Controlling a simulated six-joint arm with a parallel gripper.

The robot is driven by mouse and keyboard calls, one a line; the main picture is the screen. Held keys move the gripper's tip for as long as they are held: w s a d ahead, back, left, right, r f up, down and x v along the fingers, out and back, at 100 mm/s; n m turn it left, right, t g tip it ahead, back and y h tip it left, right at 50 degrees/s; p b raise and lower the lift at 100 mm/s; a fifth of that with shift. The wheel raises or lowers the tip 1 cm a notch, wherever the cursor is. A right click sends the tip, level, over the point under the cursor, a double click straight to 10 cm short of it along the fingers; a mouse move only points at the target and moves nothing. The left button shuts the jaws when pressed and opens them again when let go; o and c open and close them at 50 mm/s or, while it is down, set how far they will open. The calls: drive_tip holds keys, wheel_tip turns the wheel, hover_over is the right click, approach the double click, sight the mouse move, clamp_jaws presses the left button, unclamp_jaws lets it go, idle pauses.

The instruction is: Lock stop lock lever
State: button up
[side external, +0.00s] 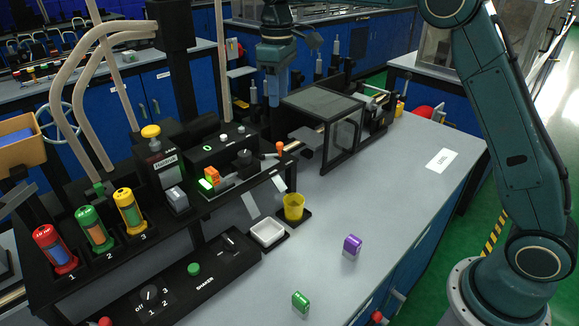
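A lever with an orange knob (279,147) stands at the right end of the black control housing (222,150). An orange block (212,173) and a lit green piece (207,184) sit on the front of this housing, beside a black knob (244,157). I cannot tell for sure which of these is the stop lock lever. My gripper (271,98) hangs pointing down behind and above the housing, apart from the orange knob. Its fingers are small and dark here, so I cannot tell whether they are open or shut.
Red, green and yellow cylinders (93,229) stand at left. A clear-walled box (340,135) stands right of the housing. A yellow cup (293,207), white tray (267,232), purple block (352,245) and green block (300,302) are in front. The right tabletop is mostly free.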

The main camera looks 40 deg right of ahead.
drive_tip(key=shift+r, duration=0.8)
drive_tip(key=s+d+r+m+t, duration=0.1)
drive_tip(key=s+r+t, duration=0.15)
drive_tip(key=s, duration=0.65)
drive_tip(key=s+d+r+m+t, duration=0.15)
drive_tip(key=s+r, duration=0.25)
drive_tip(key=s, duration=0.5)
drive_tip(key=s+f+m, duration=0.1)
drive_tip(key=s+f, duration=0.3)
drive_tip(key=s, duration=0.5)
drive_tip(key=s+f+m+t, duration=0.1)
drive_tip(key=s+f, duration=0.2)
drive_tip(key=s, duration=0.5)
drive_tip(key=shift+s+f+m+t, duration=0.3)
drive_tip(key=shift+s+f+m, duration=0.05)
